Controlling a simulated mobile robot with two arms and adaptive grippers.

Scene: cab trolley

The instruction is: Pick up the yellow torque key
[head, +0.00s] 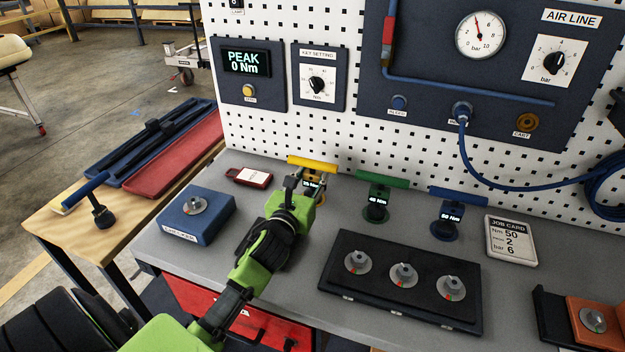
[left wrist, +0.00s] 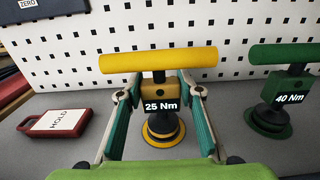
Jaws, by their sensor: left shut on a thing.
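The yellow torque key (head: 312,163), marked 25 Nm, stands upright at the back of the grey bench, before the white pegboard. In the left wrist view the key (left wrist: 158,60) has a yellow crossbar handle, a yellow block and a round black-and-yellow foot. My left gripper (head: 306,183) is at its block, below the handle. In the left wrist view the fingers of my left gripper (left wrist: 160,93) flank the block, shut on it. The gripper partly hides the key in the head view. My right gripper is not in view.
A green 40 Nm key (head: 376,198) and a blue 50 Nm key (head: 447,215) stand to the right. A red HOLD tag (head: 249,177) lies left. A black tray (head: 333,278) with dials and a blue block (head: 180,222) sit in front. A job card (head: 511,241) is at right.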

